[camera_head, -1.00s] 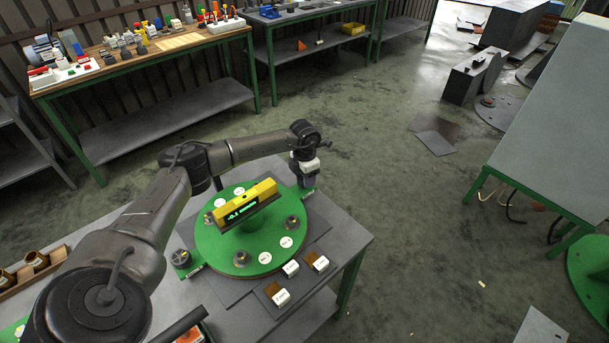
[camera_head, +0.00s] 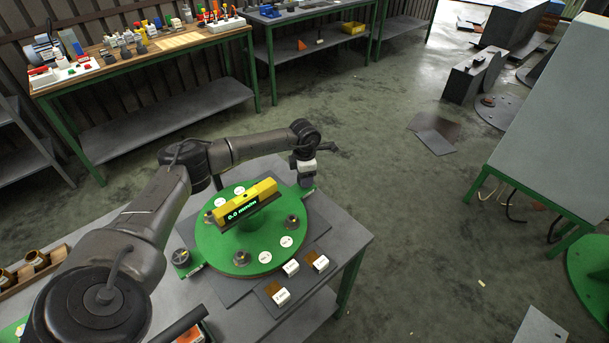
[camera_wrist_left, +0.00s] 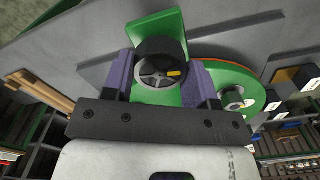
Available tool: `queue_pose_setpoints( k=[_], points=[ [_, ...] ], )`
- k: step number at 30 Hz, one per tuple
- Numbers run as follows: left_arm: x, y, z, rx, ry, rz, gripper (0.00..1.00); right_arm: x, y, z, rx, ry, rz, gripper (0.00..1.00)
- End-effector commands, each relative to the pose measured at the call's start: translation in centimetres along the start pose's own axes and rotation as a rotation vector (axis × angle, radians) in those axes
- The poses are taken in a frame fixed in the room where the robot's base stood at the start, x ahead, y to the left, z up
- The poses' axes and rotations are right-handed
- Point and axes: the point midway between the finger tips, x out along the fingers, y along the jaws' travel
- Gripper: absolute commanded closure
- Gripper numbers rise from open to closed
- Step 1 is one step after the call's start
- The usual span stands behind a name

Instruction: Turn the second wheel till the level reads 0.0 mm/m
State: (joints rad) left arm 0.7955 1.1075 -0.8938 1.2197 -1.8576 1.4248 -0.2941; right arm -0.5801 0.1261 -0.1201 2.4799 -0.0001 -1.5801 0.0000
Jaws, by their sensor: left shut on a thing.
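The yellow level (camera_head: 262,190) lies across the middle of the round green plate (camera_head: 215,243). Its green display reads 0.0 mm/m. My left gripper (camera_head: 306,181) is at the green tab on the plate's far right side, pointing down. In the left wrist view, its purple fingers (camera_wrist_left: 160,70) are shut on a black wheel with a spoked grey hub (camera_wrist_left: 154,79), which stands on a green tab (camera_wrist_left: 165,27). The fingers hide part of this wheel. Another wheel (camera_head: 181,257) sits on the tab at the plate's left, untouched. My right gripper is not in view.
Small white blocks (camera_head: 290,267) stand by the front right of the plate on the grey table (camera_head: 345,238). A wooden rack with brown cups (camera_head: 37,260) is at the left. A cluttered workbench (camera_head: 110,66) stands at the back.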

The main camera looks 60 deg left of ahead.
Motion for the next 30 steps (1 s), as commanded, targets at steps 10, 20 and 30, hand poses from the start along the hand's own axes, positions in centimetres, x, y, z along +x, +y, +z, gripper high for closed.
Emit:
queue_pose_setpoints(
  k=[10, 20, 30],
  points=[
    [-0.1, 0.0, 0.0, -0.001, -0.001, 0.000, 0.29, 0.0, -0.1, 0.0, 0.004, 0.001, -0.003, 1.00],
    [-0.1, 0.0, 0.0, -0.001, -0.001, 0.000, 0.22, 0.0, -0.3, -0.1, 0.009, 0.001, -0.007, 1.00],
    [-4.9, 0.1, 0.1, -0.002, -0.004, 0.001, 0.22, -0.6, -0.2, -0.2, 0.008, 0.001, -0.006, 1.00]
  ],
)
